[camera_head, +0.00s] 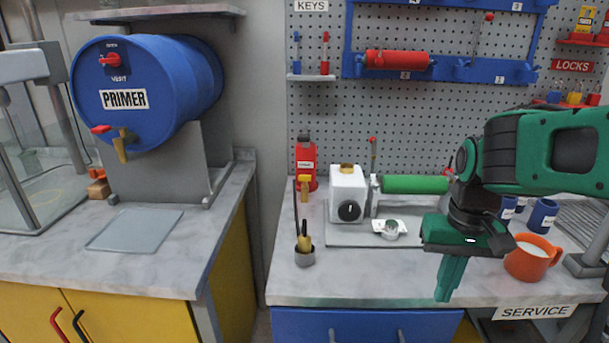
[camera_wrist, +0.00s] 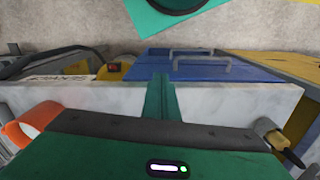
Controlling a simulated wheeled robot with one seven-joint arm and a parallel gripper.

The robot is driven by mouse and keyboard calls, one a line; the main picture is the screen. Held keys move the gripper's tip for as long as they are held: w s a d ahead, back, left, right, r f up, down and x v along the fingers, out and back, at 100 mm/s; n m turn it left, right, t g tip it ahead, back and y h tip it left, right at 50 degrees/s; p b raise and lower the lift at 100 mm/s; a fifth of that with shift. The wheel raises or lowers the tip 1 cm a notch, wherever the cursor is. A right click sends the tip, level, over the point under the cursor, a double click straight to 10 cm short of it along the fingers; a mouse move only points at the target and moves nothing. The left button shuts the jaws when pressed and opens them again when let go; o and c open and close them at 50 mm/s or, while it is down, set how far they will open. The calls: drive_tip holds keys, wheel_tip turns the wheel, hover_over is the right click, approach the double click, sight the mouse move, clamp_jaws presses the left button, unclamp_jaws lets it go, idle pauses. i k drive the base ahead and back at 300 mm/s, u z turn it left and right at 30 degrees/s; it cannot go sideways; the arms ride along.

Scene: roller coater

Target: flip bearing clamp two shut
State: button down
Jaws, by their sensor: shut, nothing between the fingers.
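My gripper (camera_head: 448,297) is green, shut and empty, with its fingers pointing down in front of the roller coater. In the wrist view, its shut fingers (camera_wrist: 160,97) show over the bench's front edge. The coater has a white box (camera_head: 347,193) with a black knob and a green roller (camera_head: 415,184) lying level to its right. An upright lever with a red tip (camera_head: 373,155) stands at the roller's left end. A small red part (camera_head: 448,171) shows at the right end beside my arm. My arm hides most of that end, so I cannot tell which clamp is two or how it stands.
An orange mug (camera_head: 532,258) with white contents stands right of my gripper, with blue cups (camera_head: 542,216) behind it. Blue drawers (camera_head: 365,326) are below. The bench (camera_head: 350,278) is clear at the front middle.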

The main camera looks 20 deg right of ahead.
sight(372, 140)
drive_tip(key=k, duration=1.35)
drive_tip(key=z, duration=0.5)
drive_tip(key=i, duration=1.6)
drive_tip(key=u, duration=0.45)
